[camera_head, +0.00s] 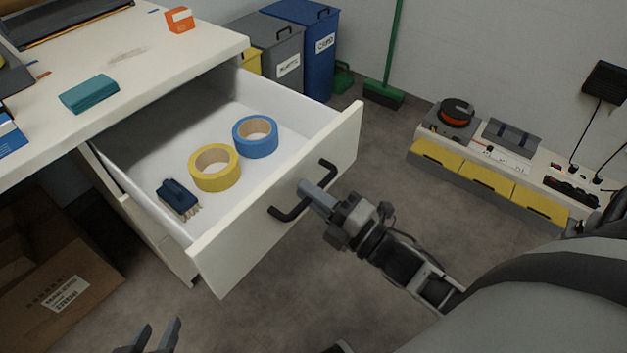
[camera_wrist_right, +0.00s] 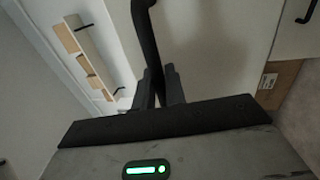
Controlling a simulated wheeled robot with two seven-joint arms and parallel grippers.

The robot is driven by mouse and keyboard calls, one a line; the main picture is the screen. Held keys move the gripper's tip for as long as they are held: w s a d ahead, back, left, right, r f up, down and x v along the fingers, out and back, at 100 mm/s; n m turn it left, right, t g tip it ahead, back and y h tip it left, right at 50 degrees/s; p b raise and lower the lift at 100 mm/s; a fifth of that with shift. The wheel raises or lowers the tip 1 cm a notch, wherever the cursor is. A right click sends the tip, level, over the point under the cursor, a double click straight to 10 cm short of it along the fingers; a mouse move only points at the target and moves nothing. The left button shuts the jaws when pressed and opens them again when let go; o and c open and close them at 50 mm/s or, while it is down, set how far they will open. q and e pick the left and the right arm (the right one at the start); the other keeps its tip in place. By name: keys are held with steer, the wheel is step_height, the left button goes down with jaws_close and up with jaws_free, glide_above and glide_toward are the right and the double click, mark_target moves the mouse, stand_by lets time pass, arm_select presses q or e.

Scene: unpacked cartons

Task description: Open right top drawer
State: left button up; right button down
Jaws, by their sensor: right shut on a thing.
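The white top drawer (camera_head: 205,248) is pulled well out of the desk in the head view. Its black bar handle (camera_head: 289,212) is on the front panel. My right gripper (camera_head: 306,190) is shut on the handle near its middle. In the right wrist view the dark handle (camera_wrist_right: 145,35) runs between the fingers of my right gripper (camera_wrist_right: 158,85). Inside the drawer lie a yellow tape roll (camera_head: 228,180), a blue tape roll (camera_head: 256,149) and a dark blue brush (camera_head: 178,198). My left gripper (camera_head: 158,336) is at the bottom edge, with its fingers apart and nothing between them.
The white desktop (camera_head: 130,62) holds a teal block (camera_head: 90,93) and an orange box (camera_head: 179,20). A cardboard box (camera_head: 60,290) stands at lower left. Bins (camera_head: 308,50) and a green broom (camera_head: 384,92) are behind. Floor right of the drawer is clear.

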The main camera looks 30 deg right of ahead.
steer(key=shift+s, duration=0.15)
steer(key=c, duration=1.5)
jaws_free()
steer(key=shift+c, duration=0.2)
steer(key=shift+d, duration=0.1)
steer(key=v, duration=1.6)
